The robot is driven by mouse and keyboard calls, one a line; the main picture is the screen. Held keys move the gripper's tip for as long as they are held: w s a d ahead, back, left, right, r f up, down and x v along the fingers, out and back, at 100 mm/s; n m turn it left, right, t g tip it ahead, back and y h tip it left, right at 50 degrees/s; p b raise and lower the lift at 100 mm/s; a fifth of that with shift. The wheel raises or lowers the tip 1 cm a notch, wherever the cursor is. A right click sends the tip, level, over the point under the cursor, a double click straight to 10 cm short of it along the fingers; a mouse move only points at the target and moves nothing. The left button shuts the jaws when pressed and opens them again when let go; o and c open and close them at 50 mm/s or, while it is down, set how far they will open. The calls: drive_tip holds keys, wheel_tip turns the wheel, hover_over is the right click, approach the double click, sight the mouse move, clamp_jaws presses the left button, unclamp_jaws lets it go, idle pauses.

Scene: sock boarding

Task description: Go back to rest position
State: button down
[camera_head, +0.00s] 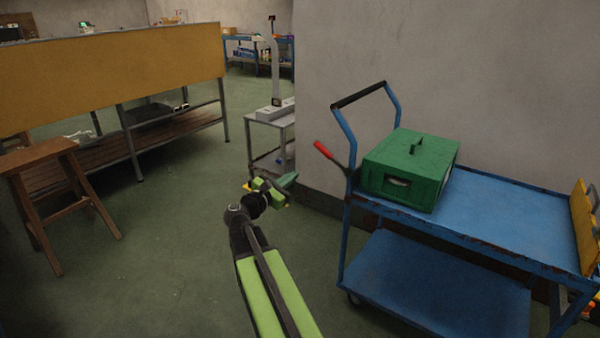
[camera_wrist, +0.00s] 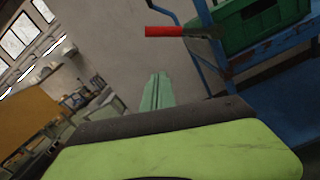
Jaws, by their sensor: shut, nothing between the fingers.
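My arm reaches out over the floor in the head view, and my gripper (camera_head: 286,183) is at its end, clear of the cart and the wall. In the wrist view the green fingers of my gripper (camera_wrist: 157,92) lie together with nothing between them. A blue cart (camera_head: 500,219) stands to the right of my gripper. A green box (camera_head: 411,168) with a lid handle sits on the cart's top shelf. It also shows in the wrist view (camera_wrist: 262,22). A tool with a red handle (camera_head: 325,151) sticks out at the cart's left end, near my gripper.
A workbench with a yellow panel (camera_head: 110,71) stands at the back left. A wooden stool (camera_head: 40,168) is at the left. A small grey table (camera_head: 268,119) stands by the wall corner beyond my gripper. The green floor (camera_head: 160,255) between stool and cart is clear.

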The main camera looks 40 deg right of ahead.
drive_tip(key=shift+a, duration=0.35)
drive_tip(key=w+a+n+t, duration=0.1)
drive_tip(key=w+a, duration=0.2)
drive_tip(key=a, duration=0.2)
drive_tip(key=s+a+f+m+g+y+p, duration=0.1)
drive_tip(key=a+f+m+y, duration=0.5)
drive_tip(key=a+f, duration=0.75)
drive_tip(key=s+a+f+m+g+y, duration=0.1)
drive_tip(key=s+a+f+m+y, duration=0.25)
drive_tip(key=a, duration=0.35)
drive_tip(key=s+a+f+m+g+y, duration=0.1)
drive_tip(key=s+a+f+m+y, duration=0.3)
drive_tip(key=a, duration=0.4)
drive_tip(key=s+a+f+m+g+y, duration=0.2)
drive_tip(key=a+f+m+y, duration=0.1)
drive_tip(key=a+y, duration=0.3)
wheel_tip(320, 180, up, 38)
drive_tip(key=a+m+h+p, duration=0.1)
drive_tip(key=p, duration=3.7)
drive_tip(key=shift+s+a+r, duration=0.15)
drive_tip(key=shift+s+a, duration=0.05)
